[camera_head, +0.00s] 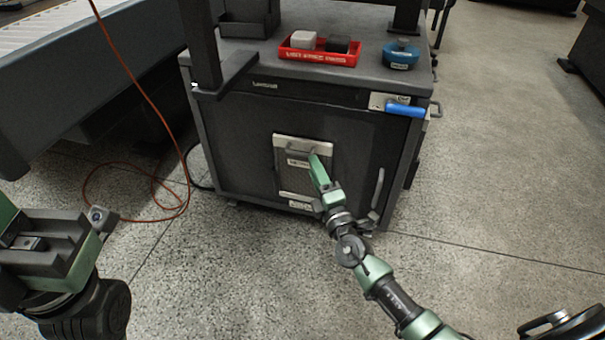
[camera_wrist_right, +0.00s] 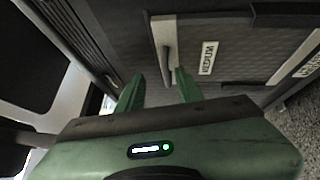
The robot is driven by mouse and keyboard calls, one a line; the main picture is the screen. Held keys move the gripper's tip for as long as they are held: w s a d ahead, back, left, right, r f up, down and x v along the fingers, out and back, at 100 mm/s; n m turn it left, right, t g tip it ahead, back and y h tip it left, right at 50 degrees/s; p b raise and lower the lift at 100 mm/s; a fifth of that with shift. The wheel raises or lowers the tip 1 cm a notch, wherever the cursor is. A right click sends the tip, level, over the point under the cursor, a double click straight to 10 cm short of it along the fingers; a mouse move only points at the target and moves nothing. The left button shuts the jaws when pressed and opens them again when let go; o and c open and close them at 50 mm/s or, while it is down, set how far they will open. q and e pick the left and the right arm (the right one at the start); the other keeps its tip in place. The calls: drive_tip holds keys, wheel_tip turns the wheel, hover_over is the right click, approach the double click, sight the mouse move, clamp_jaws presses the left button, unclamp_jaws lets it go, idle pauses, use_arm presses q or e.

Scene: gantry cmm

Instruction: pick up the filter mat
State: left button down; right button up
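The filter mat looks to be the grey textured panel (camera_head: 307,178) with pale strips at top and bottom, set upright in the front of the dark cabinet. It also shows in the right wrist view (camera_wrist_right: 245,45), with a white label and a pale bar-like handle (camera_wrist_right: 167,45) on its strip. My right gripper (camera_head: 316,163) is at the upper part of the panel. In the wrist view its two green fingers (camera_wrist_right: 158,86) are apart, with the handle's end seen between their tips; contact cannot be told. My left gripper (camera_head: 55,250) is at the lower left, away from the cabinet; its finger gap is unclear.
The cabinet (camera_head: 232,130) carries a red tray (camera_head: 320,58) with a white and a dark block, and a blue round item (camera_head: 401,54). A blue handle (camera_head: 405,110) juts from its upper right front. An orange cable (camera_head: 150,98) loops onto the floor at left. The floor in front is clear.

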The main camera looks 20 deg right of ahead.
drive_tip(key=w, duration=0.2)
drive_tip(key=w+b, duration=0.1)
drive_tip(key=w, duration=0.2)
drive_tip(key=shift+a+f, duration=0.1)
drive_tip(key=shift+a, duration=0.1)
clamp_jaws()
idle(1.1)
